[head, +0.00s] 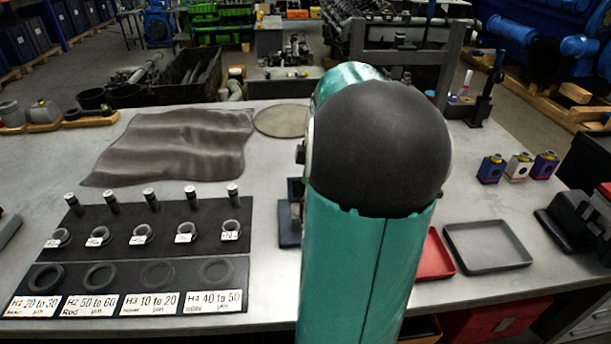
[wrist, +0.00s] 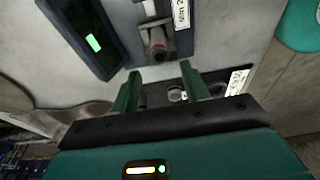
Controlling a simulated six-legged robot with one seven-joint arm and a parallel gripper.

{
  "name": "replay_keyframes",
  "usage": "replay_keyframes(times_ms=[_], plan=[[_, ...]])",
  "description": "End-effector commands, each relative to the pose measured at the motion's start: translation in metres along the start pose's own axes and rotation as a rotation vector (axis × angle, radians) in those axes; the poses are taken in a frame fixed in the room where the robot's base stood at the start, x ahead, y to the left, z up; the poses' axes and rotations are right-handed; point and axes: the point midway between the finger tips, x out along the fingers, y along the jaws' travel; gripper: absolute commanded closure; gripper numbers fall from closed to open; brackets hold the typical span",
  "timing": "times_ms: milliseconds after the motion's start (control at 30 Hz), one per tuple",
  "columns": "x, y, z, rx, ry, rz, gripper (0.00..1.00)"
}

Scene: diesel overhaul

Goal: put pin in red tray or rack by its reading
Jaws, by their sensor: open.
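Several metal pins (head: 152,200) stand in a row along the back of a black rack (head: 66,228) at the left of the head view. Rings with small tags sit in front of them. The red tray (head: 437,262) shows only partly, to the right of my arm. My gripper (wrist: 157,76) is open in the wrist view, its two green fingers apart. Past the fingertips is a grey fixture (wrist: 155,27) with a dark, red-ringed round end. A small round metal piece (wrist: 176,95) shows between the fingers; I cannot tell whether it is a pin. My arm hides my gripper in the head view.
A dark device with a green-lit display (wrist: 94,42) lies beside the fixture; its reading is illegible. Rack labels (head: 90,305) run H1 to H4 with ranges. A grey tray (head: 487,246) and several small coloured blocks (head: 518,167) are at right. A crumpled mat (head: 175,145) lies behind the rack.

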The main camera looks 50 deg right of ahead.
Motion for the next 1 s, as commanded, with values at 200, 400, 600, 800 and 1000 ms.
replay_keyframes(times_ms=[200, 400, 600, 800, 1000], plan=[[0.025, 0.0, 0.003, -0.001, 0.001, -0.002, 0.55], [0.046, -0.001, 0.006, -0.005, 0.0, -0.002, 0.55], [0.061, -0.001, 0.008, -0.005, 0.0, -0.003, 0.55], [0.066, 0.0, 0.01, -0.004, -0.001, 0.0, 0.55], [0.065, 0.0, 0.01, -0.004, -0.001, 0.0, 0.56]])
